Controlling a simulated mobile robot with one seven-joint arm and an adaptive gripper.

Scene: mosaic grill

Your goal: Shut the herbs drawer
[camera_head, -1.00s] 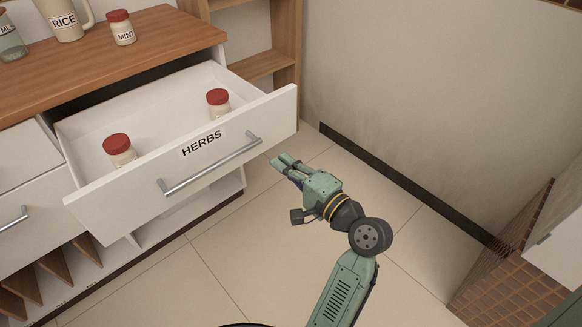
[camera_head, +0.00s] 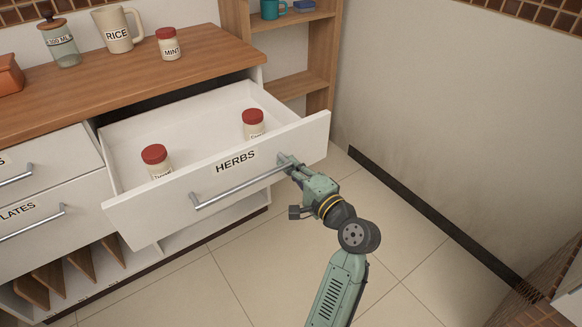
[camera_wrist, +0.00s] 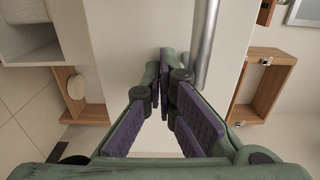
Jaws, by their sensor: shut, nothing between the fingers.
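The herbs drawer (camera_head: 150,207) stands pulled well out of the white cabinet. Its white front carries a HERBS label and a silver bar handle (camera_head: 238,188). Two red-capped jars stand inside it, a left jar (camera_head: 157,163) and a right jar (camera_head: 253,126). My gripper (camera_head: 286,161) is at the right end of the handle, in front of the drawer front. In the wrist view my gripper (camera_wrist: 165,62) is shut and empty, its tips beside the handle (camera_wrist: 205,45) and close to the drawer front (camera_wrist: 125,45). I cannot tell whether the tips touch the front.
A mint jar (camera_head: 168,44), a rice pitcher (camera_head: 117,30) and a glass jar (camera_head: 62,45) stand on the wooden counter (camera_head: 205,65). An open wooden shelf (camera_head: 318,65) stands behind the drawer. The tiled floor (camera_head: 400,245) to the right is free.

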